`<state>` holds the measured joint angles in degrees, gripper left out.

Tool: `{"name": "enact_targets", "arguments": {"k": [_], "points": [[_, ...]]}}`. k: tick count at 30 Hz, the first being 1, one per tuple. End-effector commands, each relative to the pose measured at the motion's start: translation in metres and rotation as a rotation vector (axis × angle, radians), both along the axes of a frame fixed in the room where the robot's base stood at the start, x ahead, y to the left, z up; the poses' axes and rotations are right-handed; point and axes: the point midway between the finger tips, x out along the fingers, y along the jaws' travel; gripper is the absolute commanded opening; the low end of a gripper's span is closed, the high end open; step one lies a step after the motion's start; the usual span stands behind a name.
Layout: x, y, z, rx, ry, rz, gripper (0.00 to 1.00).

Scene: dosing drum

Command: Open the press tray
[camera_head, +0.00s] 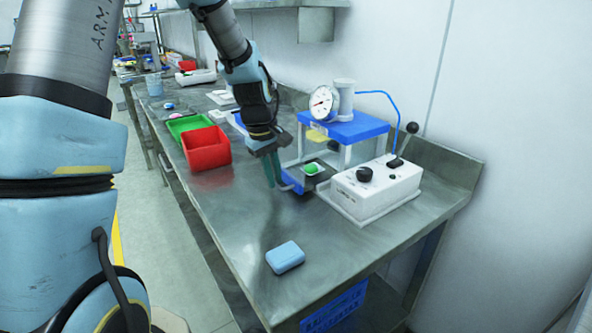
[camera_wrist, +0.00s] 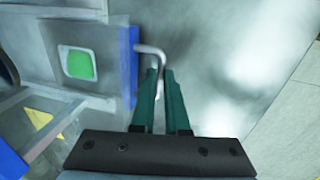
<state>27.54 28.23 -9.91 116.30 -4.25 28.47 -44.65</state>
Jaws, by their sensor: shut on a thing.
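The press (camera_head: 345,130) stands on the metal bench, with a blue top plate, white posts and a round gauge. Its tray (camera_head: 294,187) has a blue front edge and sticks out at the left side of the press. A green piece in a white square holder (camera_head: 312,169) sits on the tray; it also shows in the wrist view (camera_wrist: 79,65). My gripper (camera_head: 272,172) points down at the tray's front. In the wrist view its green fingers (camera_wrist: 162,82) are shut on the bent metal tray handle (camera_wrist: 150,50), which comes out of the blue front edge (camera_wrist: 131,68).
A white control box (camera_head: 377,187) with a black knob and a lever stands right of the press. A light blue block (camera_head: 285,257) lies on the front bench. A red bin (camera_head: 206,148) and a green tray (camera_head: 188,125) stand to the left. The bench between bin and block is clear.

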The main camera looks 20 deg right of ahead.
Motion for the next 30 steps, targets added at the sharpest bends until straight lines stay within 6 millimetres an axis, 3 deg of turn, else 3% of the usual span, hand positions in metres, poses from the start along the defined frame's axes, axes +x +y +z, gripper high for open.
{"name": "enact_targets", "arguments": {"k": [3,6,15,16,23,30], "points": [[-0.003,0.022,0.001,0.0,-0.002,0.004,0.0],[-0.005,0.03,0.001,-0.001,-0.004,0.002,0.0],[-0.005,0.031,0.001,-0.001,-0.004,0.001,0.0],[-0.005,0.031,0.001,-0.001,-0.004,0.001,0.14],[-0.005,0.03,0.001,-0.001,-0.003,0.001,0.4],[-0.006,0.03,0.001,-0.001,-0.002,0.0,0.42]]}}
